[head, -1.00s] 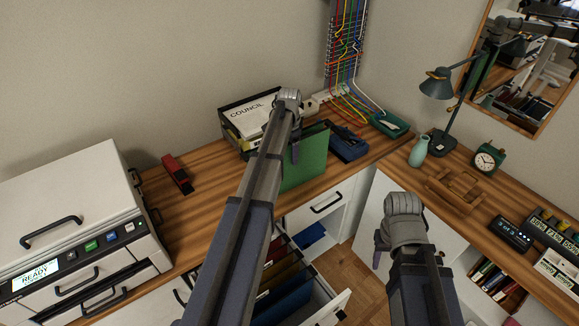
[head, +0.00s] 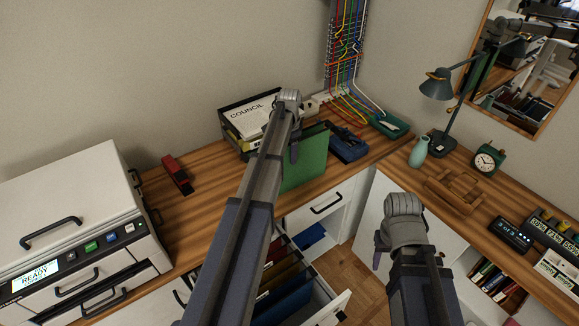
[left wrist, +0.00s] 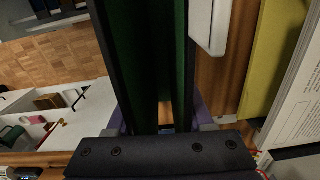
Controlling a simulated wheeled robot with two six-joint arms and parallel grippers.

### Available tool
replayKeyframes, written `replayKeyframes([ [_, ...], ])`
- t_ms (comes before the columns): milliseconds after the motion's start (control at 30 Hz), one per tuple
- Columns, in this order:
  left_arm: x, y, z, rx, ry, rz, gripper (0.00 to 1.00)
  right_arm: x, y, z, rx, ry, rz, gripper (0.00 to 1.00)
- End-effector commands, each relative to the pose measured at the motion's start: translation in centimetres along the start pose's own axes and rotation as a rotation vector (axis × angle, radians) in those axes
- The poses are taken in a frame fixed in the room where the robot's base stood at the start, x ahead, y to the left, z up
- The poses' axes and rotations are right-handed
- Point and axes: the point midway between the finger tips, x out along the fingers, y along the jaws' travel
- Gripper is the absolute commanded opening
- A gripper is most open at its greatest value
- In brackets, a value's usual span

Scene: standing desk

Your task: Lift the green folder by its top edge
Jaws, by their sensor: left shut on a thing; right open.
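The green folder (head: 308,162) stands upright at the front edge of the wooden desk, beside the open file drawer below. My left gripper (head: 294,154) points down at its top edge and is shut on it; my arm hides the folder's left part. In the left wrist view, dark green folder panels (left wrist: 180,60) run between my fingers (left wrist: 158,122). The exact contact is too dark to tell. My right gripper (head: 378,256) is open and empty, away from the folder at the lower right.
A document tray (head: 236,112) marked COUNCIL stands just behind the folder. A blue device (head: 348,144) is close on its right. An open drawer (head: 290,282) with hanging files lies below. A printer (head: 75,215) fills the left.

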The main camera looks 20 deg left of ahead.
Motion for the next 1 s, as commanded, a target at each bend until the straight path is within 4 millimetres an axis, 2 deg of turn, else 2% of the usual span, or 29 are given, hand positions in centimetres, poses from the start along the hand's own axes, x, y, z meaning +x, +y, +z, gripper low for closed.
replayKeyframes([
  [267, -0.1, 0.0, 0.0, 0.000, 0.000, 0.000, 0.00, -0.1, 0.0, 0.0, 0.000, 0.000, 0.000, 0.50],
  [467, -1.1, 0.0, 0.0, 0.000, 0.000, 0.000, 0.00, -1.1, 0.1, 0.1, 0.000, 0.000, 0.000, 0.50],
  [667, -3.6, 0.0, 0.0, 0.000, 0.000, 0.000, 0.00, -3.5, 0.3, 0.2, 0.000, 0.000, 0.000, 0.50],
  [1000, -8.8, 0.0, 0.0, 0.000, 0.000, 0.000, 0.00, -8.8, 0.8, 0.5, -0.001, 0.000, 0.000, 0.50],
])
